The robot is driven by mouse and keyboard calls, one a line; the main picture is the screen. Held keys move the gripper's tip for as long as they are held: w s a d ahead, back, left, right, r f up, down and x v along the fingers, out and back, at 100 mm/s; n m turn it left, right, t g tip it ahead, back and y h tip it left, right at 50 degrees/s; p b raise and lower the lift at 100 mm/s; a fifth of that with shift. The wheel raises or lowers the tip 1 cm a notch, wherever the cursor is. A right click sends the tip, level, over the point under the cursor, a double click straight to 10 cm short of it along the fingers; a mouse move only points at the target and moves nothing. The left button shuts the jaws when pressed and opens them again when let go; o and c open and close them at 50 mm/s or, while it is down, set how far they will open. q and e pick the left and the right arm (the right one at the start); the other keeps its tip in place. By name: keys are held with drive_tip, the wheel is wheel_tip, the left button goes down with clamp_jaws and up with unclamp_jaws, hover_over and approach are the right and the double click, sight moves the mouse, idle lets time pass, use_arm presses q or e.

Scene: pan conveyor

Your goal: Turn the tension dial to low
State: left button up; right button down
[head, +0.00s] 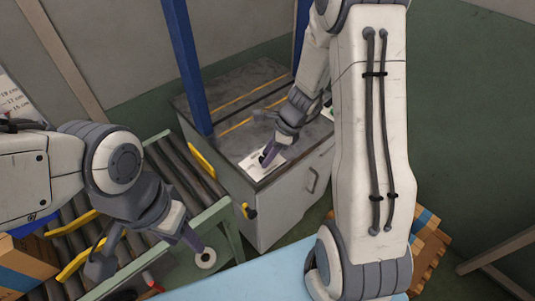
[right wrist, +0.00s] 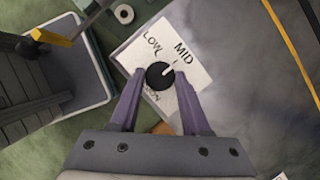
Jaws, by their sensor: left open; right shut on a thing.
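The tension dial (right wrist: 160,76) is a round black knob with a white pointer mark on a white label plate (right wrist: 138,52). The plate reads LOW at the upper left and MID at the upper right; a third label below is partly hidden. The pointer faces up and right, roughly toward MID. My right gripper (right wrist: 160,88) is shut on the dial, one purple finger on each side; it also shows in the head view (head: 267,158) over the plate on the cabinet top. My left gripper (head: 150,250) is open at the lower left, away from the dial.
The grey cabinet (head: 285,205) bears the plate and a blue post (head: 188,65). A roller conveyor (head: 190,175) runs on its left. A pale ring (head: 205,258) shows by my left gripper's finger. Cardboard boxes (head: 428,245) stand at the right.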

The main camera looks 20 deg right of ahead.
drive_tip(key=shift+w+r+n+g+p, duration=0.15)
drive_tip(key=shift+n+g+p, duration=0.25)
drive_tip(key=shift+n+p, duration=0.8)
drive_tip(key=n+g+p, duration=0.1)
drive_tip(key=n+p, duration=0.1)
drive_tip(key=n, duration=0.1)
drive_tip(key=shift+n, duration=0.4)
drive_tip(key=n+p, duration=0.1)
drive_tip(key=n+g, duration=0.1)
drive_tip(key=n, duration=0.1)
drive_tip(key=shift+w+g+p, duration=0.2)
drive_tip(key=shift+g+p, duration=0.1)
drive_tip(key=shift+p, duration=0.1)
drive_tip(key=shift+n+g+p, duration=0.45)
drive_tip(key=shift+n+g, duration=0.05)
drive_tip(key=shift+n, duration=0.9)
drive_tip(key=shift+c, duration=1.9)
unclamp_jaws()
